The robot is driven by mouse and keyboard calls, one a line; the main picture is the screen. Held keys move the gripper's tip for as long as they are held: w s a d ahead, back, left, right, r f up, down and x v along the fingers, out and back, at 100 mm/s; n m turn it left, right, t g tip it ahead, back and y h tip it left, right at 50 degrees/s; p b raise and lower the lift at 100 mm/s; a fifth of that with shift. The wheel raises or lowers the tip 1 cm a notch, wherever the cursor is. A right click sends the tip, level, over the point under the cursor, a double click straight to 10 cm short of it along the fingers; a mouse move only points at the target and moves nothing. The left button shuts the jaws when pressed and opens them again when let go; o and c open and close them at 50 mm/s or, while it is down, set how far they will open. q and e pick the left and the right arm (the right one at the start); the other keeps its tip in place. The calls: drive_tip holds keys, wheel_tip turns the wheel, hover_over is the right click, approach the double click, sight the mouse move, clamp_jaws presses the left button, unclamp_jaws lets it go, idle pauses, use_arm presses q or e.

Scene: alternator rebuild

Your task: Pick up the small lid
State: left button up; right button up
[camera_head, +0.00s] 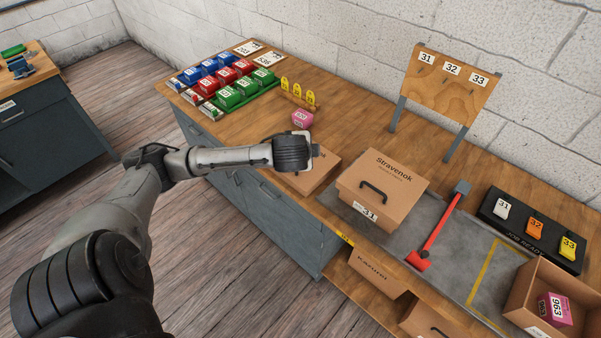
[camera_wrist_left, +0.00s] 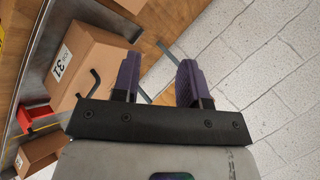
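I cannot tell for sure which piece is the small lid. A brown cardboard piece (camera_head: 318,178) lies on the bench, partly hidden behind my left wrist. To its right stands a closed cardboard box marked Stravenok (camera_head: 388,183), with a black handle on top and a 31 label. That box also shows at the left of the left wrist view (camera_wrist_left: 92,58). My left gripper (camera_wrist_left: 158,62) has its two dark fingers apart with nothing between them. In the head view it is above the cardboard piece, its fingers mostly hidden. My right gripper is not in view.
An open carton (camera_head: 520,292) holds pink boxes. A board with hooks (camera_head: 450,85) stands behind. Colored bins (camera_head: 228,97) and a pink box (camera_head: 302,119) are farther left. Cartons sit on a lower shelf (camera_head: 378,271).

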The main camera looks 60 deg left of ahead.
use_arm(q)
drive_tip(key=s+a+f+m+g+b, duration=0.15)
drive_tip(key=a+g, duration=0.25)
drive_tip(key=a, duration=1)
drive_tip(key=f+m+h, duration=0.2)
drive_tip(key=f, duration=0.2)
drive_tip(key=d+f+m+h, duration=0.1)
drive_tip(key=f+m, duration=0.1)
drive_tip(key=f, duration=0.2)
drive_tip(key=w+f+m+h+b, duration=0.1)
drive_tip(key=f+m+h, duration=0.1)
drive_tip(key=f, duration=0.2)
drive_tip(key=shift+d+m+g+h, duration=0.15)
drive_tip(key=shift+m+g+h, duration=0.15)
drive_tip(key=shift+m+g, duration=0.1)
drive_tip(key=shift+w+a+f+b, duration=0.15)
drive_tip(key=shift+f, duration=0.7)
drive_tip(key=shift+w+a+f+b, duration=0.1)
drive_tip(key=shift+w+f, duration=0.1)
drive_tip(key=shift+f, duration=0.65)
drive_tip(key=shift+w+a+f+b, duration=0.15)
drive_tip(key=shift+f, duration=0.7)
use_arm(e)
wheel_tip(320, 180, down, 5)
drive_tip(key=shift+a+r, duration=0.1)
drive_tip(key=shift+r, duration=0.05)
use_arm(q)
drive_tip(key=shift+c, duration=0.2)
clamp_jaws()
